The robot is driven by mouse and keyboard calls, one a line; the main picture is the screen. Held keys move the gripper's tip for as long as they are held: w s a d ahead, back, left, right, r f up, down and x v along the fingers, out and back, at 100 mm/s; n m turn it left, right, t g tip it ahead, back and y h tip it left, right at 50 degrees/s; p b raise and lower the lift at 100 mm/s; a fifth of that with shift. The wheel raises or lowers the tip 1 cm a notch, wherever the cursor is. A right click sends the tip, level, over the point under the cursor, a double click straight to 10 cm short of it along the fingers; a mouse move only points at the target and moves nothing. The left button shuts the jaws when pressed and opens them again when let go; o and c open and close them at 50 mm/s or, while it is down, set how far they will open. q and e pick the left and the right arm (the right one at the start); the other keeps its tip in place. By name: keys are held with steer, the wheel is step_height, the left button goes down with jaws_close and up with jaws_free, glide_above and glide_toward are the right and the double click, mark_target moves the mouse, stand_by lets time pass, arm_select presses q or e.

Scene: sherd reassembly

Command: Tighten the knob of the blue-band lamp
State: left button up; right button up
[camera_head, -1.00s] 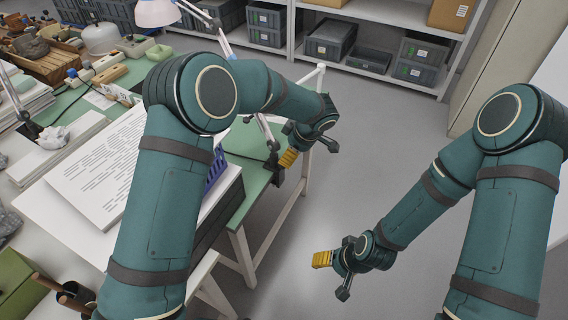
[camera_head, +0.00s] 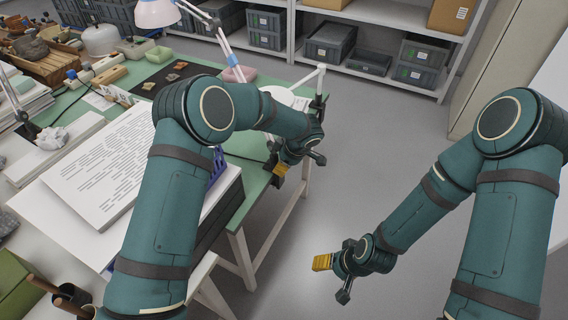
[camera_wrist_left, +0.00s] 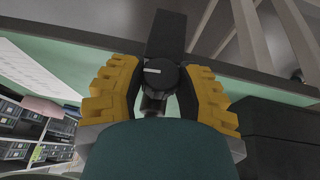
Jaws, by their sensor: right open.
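The blue-band lamp (camera_head: 224,45) stands at the table's far side, with a white shade (camera_head: 157,13) and a pale arm with a blue part. In the left wrist view a dark round knob (camera_wrist_left: 155,73) with a white mark, lying nearly level, sits under the table edge on a dark clamp (camera_wrist_left: 166,36). My left gripper (camera_wrist_left: 157,92) has its yellow fingers on either side of the knob, with narrow gaps showing; it is open. In the head view my left gripper (camera_head: 281,169) is beside the table edge, and the knob is hidden. My right gripper (camera_head: 322,262) is open and empty above the floor.
Table legs stand below my left gripper. Shelves with grey bins (camera_head: 330,42) stand at the back. Floor around my right gripper is clear.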

arm_select(q)
jaws_close()
steer(key=g+y, duration=0.1)
steer(key=g, duration=0.2)
steer(key=shift+w+d+f+m, duration=0.1)
steer(key=shift+m, duration=0.3)
steer(key=shift+m+g+y, duration=0.3)
steer(key=shift+g+y, duration=0.4)
steer(key=shift+g, duration=0.7)
steer(key=o, duration=0.8)
jaws_free()
steer(key=shift+c, duration=0.2)
